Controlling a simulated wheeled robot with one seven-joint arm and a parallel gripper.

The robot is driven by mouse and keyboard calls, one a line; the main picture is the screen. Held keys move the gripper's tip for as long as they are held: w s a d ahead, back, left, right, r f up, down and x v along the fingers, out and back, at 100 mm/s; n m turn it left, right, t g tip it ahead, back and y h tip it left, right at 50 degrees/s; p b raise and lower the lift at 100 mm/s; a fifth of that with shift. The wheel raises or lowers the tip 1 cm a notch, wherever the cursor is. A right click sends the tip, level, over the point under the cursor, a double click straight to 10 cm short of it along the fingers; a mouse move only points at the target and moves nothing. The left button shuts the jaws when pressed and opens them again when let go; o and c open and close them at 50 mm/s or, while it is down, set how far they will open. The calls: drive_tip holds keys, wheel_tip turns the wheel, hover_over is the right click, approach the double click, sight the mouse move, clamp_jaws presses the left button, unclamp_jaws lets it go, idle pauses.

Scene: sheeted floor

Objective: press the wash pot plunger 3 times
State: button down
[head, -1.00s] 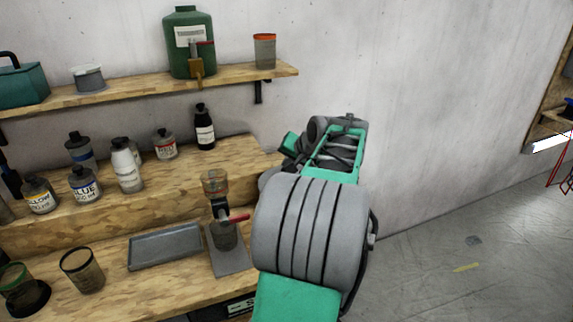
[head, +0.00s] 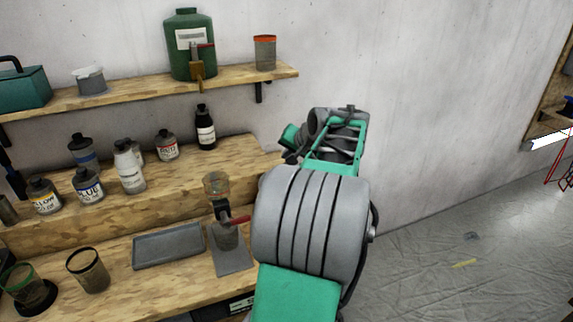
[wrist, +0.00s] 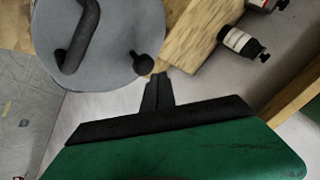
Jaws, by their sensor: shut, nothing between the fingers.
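In the wrist view a grey round-topped vessel, seemingly the wash pot (wrist: 110,50), fills the upper left. It has a thick black bent handle and a small black knob (wrist: 143,64) at its rim, which may be the plunger. My gripper (wrist: 160,76) is shut and empty, its dark fingertips just below and right of the knob in the picture. I cannot tell whether they touch it or how far above it they are. In the head view my arm hides the pot and my fingers.
A bench with a stepped riser (head: 150,203) holds several bottles, a grey tray (head: 168,246) and a stand with a red lever (head: 238,220). A shelf (head: 130,95) above carries a green jug (head: 190,45). Floor right of my arm is open.

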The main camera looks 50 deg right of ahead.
drive_tip(key=shift+r+p, duration=2.15)
drive_tip(key=shift+r, duration=0.5)
drive_tip(key=shift+f, duration=0.1)
idle(0.3)
